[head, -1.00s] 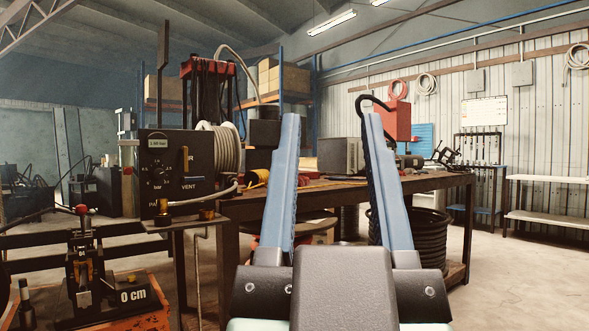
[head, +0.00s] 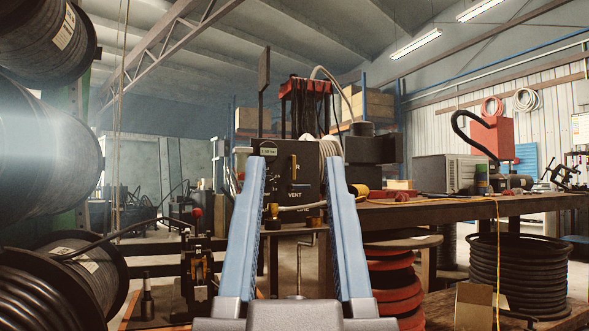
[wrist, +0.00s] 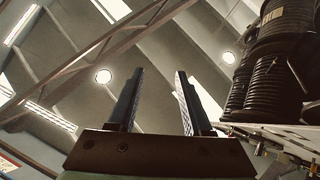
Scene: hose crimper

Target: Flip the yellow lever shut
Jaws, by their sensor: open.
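The yellow lever (head: 293,167) is a small upright bar on the face of the black control panel (head: 312,172). The panel has a small gauge window at its top left and the word VENT low on it. My gripper (head: 297,160) is open and empty, its two blue fingers pointing up and ahead. In the head view the lever shows between the fingers, with the panel beyond them. I see no contact. The left finger covers part of the panel's left side. My gripper also shows in the wrist view (wrist: 159,72), where neither panel nor lever appears.
A workbench (head: 440,212) stands on the right, with a coiled black hose (head: 520,265) beneath. Large hose reels (head: 45,150) crowd the left. A small press with a red knob (head: 196,212) stands left of the panel. The wrist view shows mostly ceiling and stacked reels (wrist: 275,75).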

